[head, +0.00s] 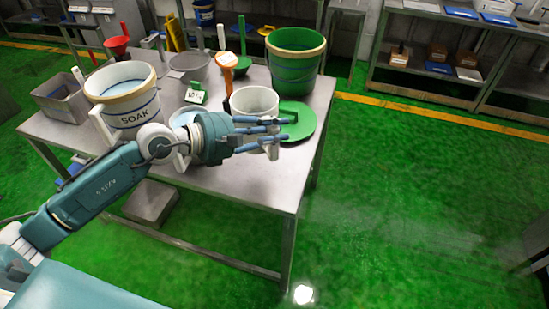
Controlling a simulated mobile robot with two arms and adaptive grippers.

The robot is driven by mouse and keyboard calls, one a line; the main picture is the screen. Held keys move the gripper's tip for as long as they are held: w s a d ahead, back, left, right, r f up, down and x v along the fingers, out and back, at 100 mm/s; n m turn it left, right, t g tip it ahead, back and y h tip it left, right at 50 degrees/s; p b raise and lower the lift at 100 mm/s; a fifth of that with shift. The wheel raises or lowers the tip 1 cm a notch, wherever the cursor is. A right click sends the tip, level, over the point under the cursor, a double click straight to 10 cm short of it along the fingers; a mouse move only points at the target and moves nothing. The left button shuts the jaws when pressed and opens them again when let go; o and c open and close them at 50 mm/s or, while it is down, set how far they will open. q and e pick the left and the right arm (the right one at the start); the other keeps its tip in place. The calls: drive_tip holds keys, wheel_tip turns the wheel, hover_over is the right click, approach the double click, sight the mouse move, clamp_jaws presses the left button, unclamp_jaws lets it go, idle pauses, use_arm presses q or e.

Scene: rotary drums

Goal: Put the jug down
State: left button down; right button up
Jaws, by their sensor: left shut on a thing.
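My left gripper (268,134) reaches in from the left over the metal table (225,187). It is shut on the white jug (255,97), with its blue-tipped fingers across the jug's near side. The jug looks upright, its open top facing up. Its lower part is partly hidden by the fingers, and I cannot tell whether its base touches the table. A green disc-shaped lid (303,122) lies just right of the jug. My right gripper is not in view.
A white bucket marked SOAK (128,101) stands at left, with a grey bin (62,101) beside it. A green bucket (294,62) stands at the back right. Scoops and a grey bowl (189,68) fill the back. The table's front right is clear.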

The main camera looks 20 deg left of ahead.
sight(275, 160)
use_arm(q)
wheel_tip(275, 160, down, 5)
drive_tip(key=shift+w+d+r, duration=0.1)
drive_tip(key=shift+f, duration=0.6)
wheel_tip(275, 160, down, 4)
drive_tip(key=shift+f+b, duration=0.1)
drive_tip(key=shift+b, duration=0.3)
drive_tip(key=c, duration=1.9)
unclamp_jaws()
drive_tip(key=shift+f, duration=0.2)
drive_tip(key=o, duration=0.3)
drive_tip(key=shift+o, duration=0.2)
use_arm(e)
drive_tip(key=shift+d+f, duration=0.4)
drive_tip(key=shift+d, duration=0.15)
